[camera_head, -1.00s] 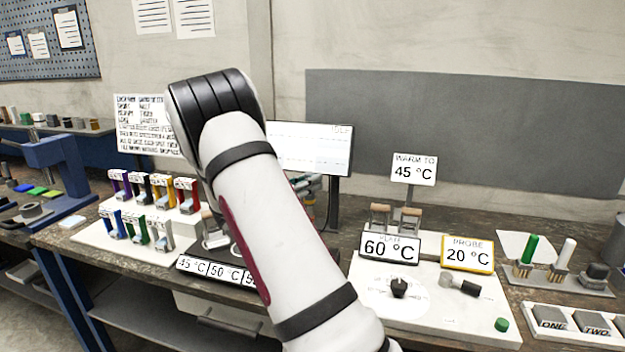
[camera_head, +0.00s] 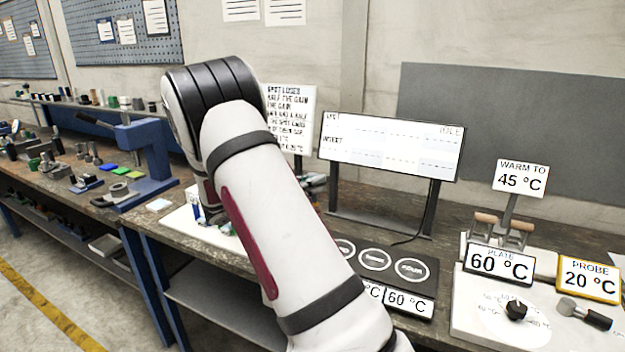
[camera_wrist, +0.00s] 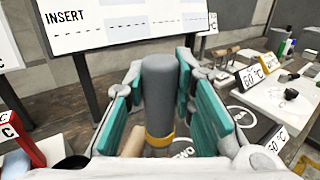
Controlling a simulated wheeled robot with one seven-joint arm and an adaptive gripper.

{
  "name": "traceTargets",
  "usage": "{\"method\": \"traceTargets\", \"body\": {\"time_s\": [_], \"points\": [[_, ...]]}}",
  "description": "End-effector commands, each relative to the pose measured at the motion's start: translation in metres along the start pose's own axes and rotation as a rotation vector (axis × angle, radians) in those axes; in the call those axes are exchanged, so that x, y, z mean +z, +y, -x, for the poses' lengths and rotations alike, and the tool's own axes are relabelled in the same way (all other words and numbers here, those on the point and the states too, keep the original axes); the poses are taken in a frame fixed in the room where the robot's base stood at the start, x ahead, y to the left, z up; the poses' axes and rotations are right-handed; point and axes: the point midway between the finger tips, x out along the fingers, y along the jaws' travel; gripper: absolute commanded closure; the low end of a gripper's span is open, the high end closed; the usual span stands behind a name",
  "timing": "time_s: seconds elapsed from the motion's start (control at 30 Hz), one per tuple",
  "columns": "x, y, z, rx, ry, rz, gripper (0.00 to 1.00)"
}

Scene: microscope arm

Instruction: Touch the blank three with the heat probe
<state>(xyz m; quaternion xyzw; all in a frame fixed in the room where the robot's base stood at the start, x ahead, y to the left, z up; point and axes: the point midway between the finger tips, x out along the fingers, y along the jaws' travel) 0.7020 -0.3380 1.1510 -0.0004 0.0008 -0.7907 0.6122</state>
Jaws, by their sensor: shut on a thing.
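In the wrist view my gripper (camera_wrist: 164,105), with teal finger pads, is shut on an upright grey cylinder (camera_wrist: 160,85) with a yellow band near its lower end. I cannot tell for sure whether this is the heat probe. In the head view my arm hides my gripper and what it holds. The probe display (camera_head: 590,278) reads 20 °C at the right. Blank three is not seen in either view now.
The screen (camera_head: 392,146) stands behind my arm. A dark board with round pads (camera_head: 375,259) lies in front of it. The plate display (camera_head: 499,264) reads 60 °C beside wooden-handled tools (camera_head: 516,226). A blue stand (camera_head: 150,155) is at the left.

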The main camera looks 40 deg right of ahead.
Motion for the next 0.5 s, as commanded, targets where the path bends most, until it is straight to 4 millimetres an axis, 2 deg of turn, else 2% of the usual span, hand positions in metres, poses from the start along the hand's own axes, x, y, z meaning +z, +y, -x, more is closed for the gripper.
{"method": "traceTargets", "body": {"time_s": [0.3, 0.5], "points": [[-0.034, 0.001, 0.0, -0.001, -0.001, 0.001, 1.0], [-0.046, 0.001, 0.0, 0.0, 0.0, 0.0, 1.0]]}}
